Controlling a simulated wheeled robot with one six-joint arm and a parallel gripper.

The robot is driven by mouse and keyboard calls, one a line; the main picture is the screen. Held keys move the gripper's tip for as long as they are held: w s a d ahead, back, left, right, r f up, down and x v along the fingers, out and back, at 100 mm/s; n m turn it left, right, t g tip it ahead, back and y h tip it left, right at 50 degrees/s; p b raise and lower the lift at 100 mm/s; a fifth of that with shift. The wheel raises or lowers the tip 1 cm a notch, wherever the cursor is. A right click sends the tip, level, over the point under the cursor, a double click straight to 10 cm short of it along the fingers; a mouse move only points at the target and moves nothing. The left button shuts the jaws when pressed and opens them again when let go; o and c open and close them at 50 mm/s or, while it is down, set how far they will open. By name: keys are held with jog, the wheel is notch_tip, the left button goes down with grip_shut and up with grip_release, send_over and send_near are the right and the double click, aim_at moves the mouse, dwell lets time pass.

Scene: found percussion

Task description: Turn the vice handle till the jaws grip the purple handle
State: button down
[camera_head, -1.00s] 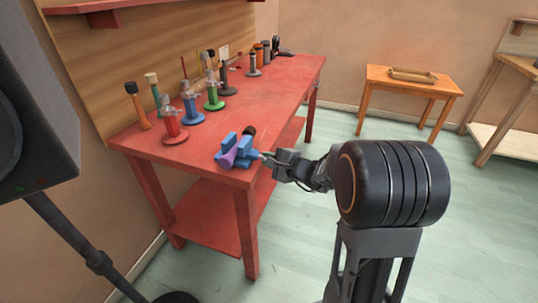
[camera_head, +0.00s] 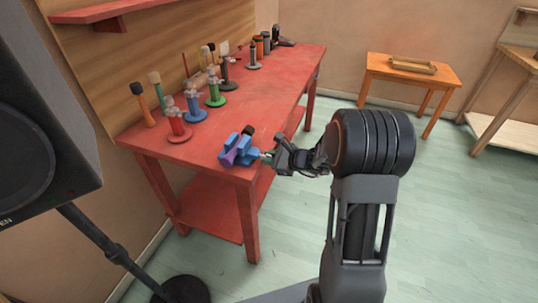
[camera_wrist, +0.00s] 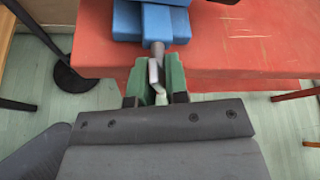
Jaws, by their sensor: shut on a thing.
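The blue vice (camera_head: 238,150) stands at the near corner of the red workbench, and its body also shows at the top of the wrist view (camera_wrist: 150,20). The purple handle (camera_head: 229,156) shows at the vice's near left side; I cannot tell whether the jaws touch it. The grey vice handle (camera_wrist: 154,76) hangs from the screw at the vice's front. My gripper (camera_wrist: 157,82) has green finger pads and is shut on the vice handle. In the head view my gripper (camera_head: 268,158) is at the right of the vice, beside the bench edge.
Red (camera_head: 178,124), blue (camera_head: 194,106) and green (camera_head: 214,92) stands are behind the vice on the workbench (camera_head: 280,95). A black speaker (camera_head: 50,110) on a stand is at the left. An orange table with a tray (camera_head: 412,65) is at the far right. Open floor lies between.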

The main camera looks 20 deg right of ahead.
dwell(0.4)
jog(key=c, duration=1.5)
grip_release()
jog(key=shift+o, duration=0.2)
jog(key=p+v, duration=0.1)
jog(key=v, duration=1.2)
jog(key=shift+s+d+r, duration=0.15)
jog(key=shift+s+d, duration=0.05)
jog(key=shift+d, duration=0.15)
